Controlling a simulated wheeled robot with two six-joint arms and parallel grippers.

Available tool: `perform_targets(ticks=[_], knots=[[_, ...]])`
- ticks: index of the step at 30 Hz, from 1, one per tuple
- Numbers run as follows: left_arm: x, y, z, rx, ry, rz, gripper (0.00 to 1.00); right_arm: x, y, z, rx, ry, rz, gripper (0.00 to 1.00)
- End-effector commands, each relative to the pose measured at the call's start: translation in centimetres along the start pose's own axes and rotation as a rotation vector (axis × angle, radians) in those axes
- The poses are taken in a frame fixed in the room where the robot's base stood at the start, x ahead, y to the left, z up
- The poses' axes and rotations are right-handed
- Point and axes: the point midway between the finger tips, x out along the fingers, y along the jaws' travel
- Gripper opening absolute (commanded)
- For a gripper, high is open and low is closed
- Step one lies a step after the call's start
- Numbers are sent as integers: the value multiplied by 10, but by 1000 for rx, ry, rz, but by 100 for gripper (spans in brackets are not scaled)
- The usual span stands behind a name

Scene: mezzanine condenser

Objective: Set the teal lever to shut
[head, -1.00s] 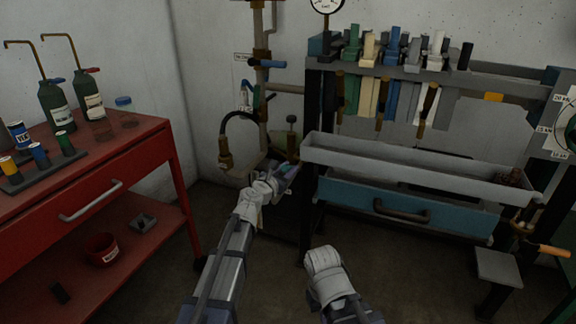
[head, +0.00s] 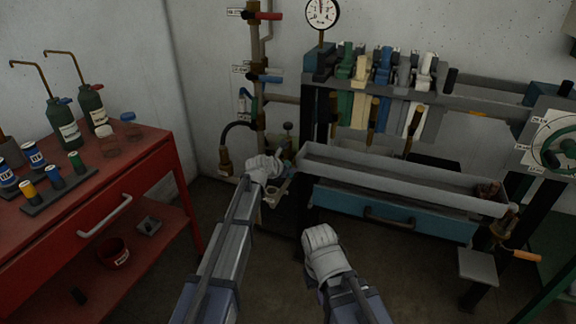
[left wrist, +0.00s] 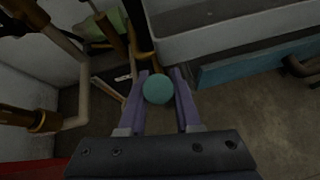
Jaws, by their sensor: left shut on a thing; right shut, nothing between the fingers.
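A round teal knob (left wrist: 158,89), which I take for the end of the teal lever, sits between the fingers of my left gripper (left wrist: 158,95) in the left wrist view. The left gripper is shut on it. In the head view my left gripper (head: 281,180) is low beside the wall pipes, left of the long grey tray. The lever's shaft and pivot are hidden behind the knob and the gripper. My right gripper (head: 322,240) is shut and empty, over the floor in front of the bench; its fingertips are hard to make out.
A red-handled valve (head: 264,16) and a blue-handled valve (head: 264,78) are on the wall pipe above. The grey tray (head: 400,183) and blue drawer (head: 395,212) stand close on the right. A red cart (head: 120,185) with bottles is on the left.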

Motion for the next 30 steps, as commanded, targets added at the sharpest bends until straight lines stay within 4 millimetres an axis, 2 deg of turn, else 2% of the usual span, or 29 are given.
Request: perform_targets(ticks=[16,17,18,24,30], knots=[[2,1,3,-4,17,-2,0,-5,0,0,0,0,0,0],[2,1,3,-4,17,-2,35,-5,0,0,0,0,0,0],[2,1,3,-4,17,-3,40,-5,0,0,0,0,0,0],[2,1,3,-3,19,-3,62,-5,0,0,0,0,0,0],[1,1,2,-3,19,-3,62,-5,0,0,0,0,0,0]])
